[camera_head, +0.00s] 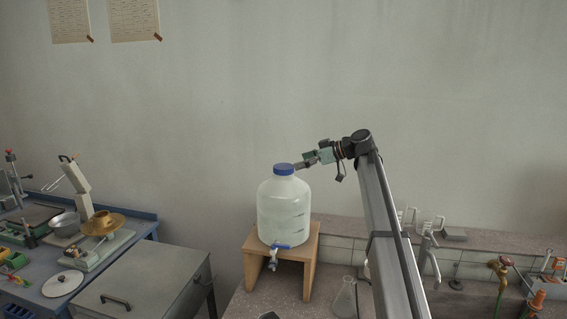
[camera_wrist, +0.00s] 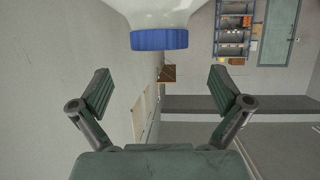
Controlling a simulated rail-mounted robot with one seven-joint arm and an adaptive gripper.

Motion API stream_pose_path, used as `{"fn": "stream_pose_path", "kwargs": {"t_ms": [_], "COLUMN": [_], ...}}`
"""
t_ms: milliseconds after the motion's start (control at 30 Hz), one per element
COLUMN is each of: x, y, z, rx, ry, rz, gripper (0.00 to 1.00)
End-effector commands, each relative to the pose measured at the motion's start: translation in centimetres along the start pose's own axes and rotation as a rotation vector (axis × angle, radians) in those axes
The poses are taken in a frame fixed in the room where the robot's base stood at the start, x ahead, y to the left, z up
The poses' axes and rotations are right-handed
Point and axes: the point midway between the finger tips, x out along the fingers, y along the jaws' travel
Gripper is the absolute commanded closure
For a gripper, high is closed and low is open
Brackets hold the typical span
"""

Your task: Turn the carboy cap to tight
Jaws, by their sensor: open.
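The carboy (camera_head: 284,212) is a large translucent white bottle standing upright on a wooden stand (camera_head: 310,247). Its blue cap (camera_head: 284,169) sits on the neck at the top. A blue spigot (camera_head: 279,246) shows low on its front. My gripper (camera_head: 303,162) is level with the cap, just to its right, pointing left. In the wrist view the blue cap (camera_wrist: 160,39) and part of the white bottle (camera_wrist: 158,10) are at the top centre. My gripper (camera_wrist: 164,88) is open there, its two fingers wide apart, with nothing between them. The cap appears beyond the fingertips, apart from them.
A conical flask (camera_head: 345,297) stands on the bench right of the stand. Taps (camera_head: 428,240) and a tiled ledge (camera_head: 340,245) lie behind my arm. A grey metal box (camera_head: 150,275) and a blue-edged workbench (camera_head: 135,216) with tools are at left. The air above the carboy is clear.

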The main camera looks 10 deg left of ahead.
Motion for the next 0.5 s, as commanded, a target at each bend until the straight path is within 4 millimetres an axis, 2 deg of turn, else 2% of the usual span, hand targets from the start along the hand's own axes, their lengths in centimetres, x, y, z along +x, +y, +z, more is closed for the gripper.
{"fn": "stream_pose_path", "kwargs": {"t_ms": [200,333,500], "x": [4.0,5.7,6.9], "y": [0.0,0.0,0.0], "z": [-0.3,-0.2,-0.1], "rx": [0.001,0.000,0.000], "ry": [0.000,-0.001,-0.001], "rz": [-0.001,-0.001,0.001], "gripper": [0.00,0.00,0.00]}}
